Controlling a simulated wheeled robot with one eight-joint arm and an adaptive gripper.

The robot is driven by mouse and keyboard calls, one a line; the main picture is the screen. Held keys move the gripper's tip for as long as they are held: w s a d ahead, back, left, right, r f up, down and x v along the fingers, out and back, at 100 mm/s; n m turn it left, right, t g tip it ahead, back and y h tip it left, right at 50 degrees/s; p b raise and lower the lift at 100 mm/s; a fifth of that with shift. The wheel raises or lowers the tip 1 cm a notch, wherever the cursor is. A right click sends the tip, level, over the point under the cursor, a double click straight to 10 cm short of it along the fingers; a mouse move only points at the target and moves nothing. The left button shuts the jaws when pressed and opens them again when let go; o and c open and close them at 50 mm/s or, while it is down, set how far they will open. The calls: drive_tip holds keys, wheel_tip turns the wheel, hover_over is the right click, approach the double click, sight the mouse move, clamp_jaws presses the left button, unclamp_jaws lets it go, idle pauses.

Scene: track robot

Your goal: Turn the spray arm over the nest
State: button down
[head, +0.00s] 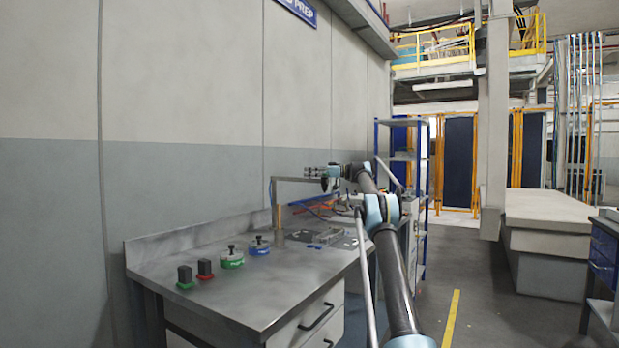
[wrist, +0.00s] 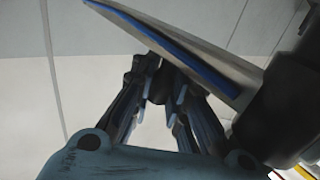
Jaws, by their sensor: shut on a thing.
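The spray arm is a thin grey horizontal bar (head: 289,180) on a brass-coloured post (head: 277,216) at the back of the bench. My gripper (head: 311,171) is at the bar's right end in the head view, level with it. A small dark piece hangs just below the gripper there. In the wrist view my gripper (wrist: 157,88) has its fingers closed around a dark rounded piece, mostly hidden by them. The nest seems to be the low grey metal fixture (head: 325,236) on the bench, below and right of the bar; its details are too small to tell.
Orange and blue hoses (head: 315,203) lie behind the fixture.

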drive_tip(key=shift+w+d+r+t, duration=0.15)
drive_tip(key=shift+w+r+t, duration=0.05)
drive_tip(key=shift+t, duration=0.1)
drive_tip(key=shift+w+d, duration=0.1)
drive_tip(key=shift+d, duration=0.1)
drive_tip(key=c, duration=1.5)
unclamp_jaws()
drive_tip(key=shift+w+d+f, duration=0.15)
drive_tip(key=shift+d, duration=0.1)
drive_tip(key=shift+c, duration=0.2)
drive_tip(key=shift+a, duration=0.1)
